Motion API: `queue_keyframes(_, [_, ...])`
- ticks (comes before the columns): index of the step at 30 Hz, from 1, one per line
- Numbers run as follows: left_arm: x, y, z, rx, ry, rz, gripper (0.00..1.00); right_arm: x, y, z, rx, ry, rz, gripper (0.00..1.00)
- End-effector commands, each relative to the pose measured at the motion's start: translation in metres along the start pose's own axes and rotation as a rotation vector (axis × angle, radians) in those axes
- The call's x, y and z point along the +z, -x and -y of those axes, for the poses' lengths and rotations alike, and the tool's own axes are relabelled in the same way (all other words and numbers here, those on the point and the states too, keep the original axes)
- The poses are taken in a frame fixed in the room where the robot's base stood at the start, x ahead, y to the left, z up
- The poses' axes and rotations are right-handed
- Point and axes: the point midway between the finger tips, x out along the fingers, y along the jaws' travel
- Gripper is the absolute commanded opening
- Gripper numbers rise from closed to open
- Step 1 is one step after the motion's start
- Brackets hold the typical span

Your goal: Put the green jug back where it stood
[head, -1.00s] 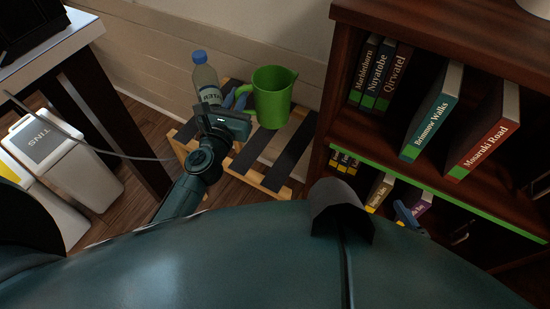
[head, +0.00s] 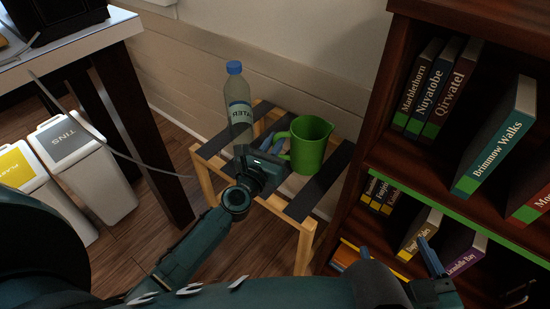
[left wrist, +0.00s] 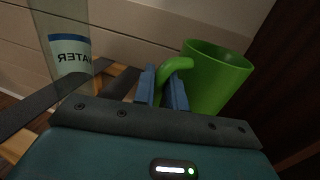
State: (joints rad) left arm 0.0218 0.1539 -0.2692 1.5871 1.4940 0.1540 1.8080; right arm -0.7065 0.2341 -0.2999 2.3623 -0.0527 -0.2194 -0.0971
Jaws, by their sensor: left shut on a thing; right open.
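The green jug (head: 314,142) is upright over the right part of a small slatted wooden stand (head: 304,250) in the head view. I cannot tell whether its base touches the dark slats. My left gripper (head: 278,146) is shut on the jug's handle, which points left. In the left wrist view the blue fingers (left wrist: 162,88) close around the handle of the jug (left wrist: 216,76). My right gripper (head: 398,254) is open and empty at the lower right, in front of the bookshelf; part of it is hidden.
A water bottle (head: 239,108) with a blue cap stands on the stand, left of the jug. A bookshelf (head: 400,165) with several books is close on the right. A desk (head: 70,55) and white bins (head: 88,165) are on the left. The wall is behind.

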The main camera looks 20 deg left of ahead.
Motion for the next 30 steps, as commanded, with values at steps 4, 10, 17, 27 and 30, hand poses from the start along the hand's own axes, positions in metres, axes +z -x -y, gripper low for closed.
queue_keyframes(4, [-0.024,0.000,-0.001,0.001,-0.002,0.004,0.00,0.004,-0.004,0.005,-0.002,0.041,-0.118,0.81])
queue_keyframes(10, [-0.029,0.000,-0.001,0.002,0.001,0.005,0.00,-0.003,-0.004,0.007,-0.006,0.060,-0.184,0.81])
queue_keyframes(17, [-0.029,0.000,-0.001,0.002,0.001,0.005,0.00,-0.003,-0.004,0.007,-0.006,0.061,-0.186,0.81])
queue_keyframes(27, [-0.034,0.001,-0.001,0.000,-0.001,-0.001,0.30,-0.004,-0.004,0.009,-0.009,0.070,-0.210,0.81])
queue_keyframes(30, [-0.034,0.001,-0.001,0.001,-0.001,-0.001,0.35,-0.004,-0.004,0.009,-0.008,0.070,-0.210,0.81])
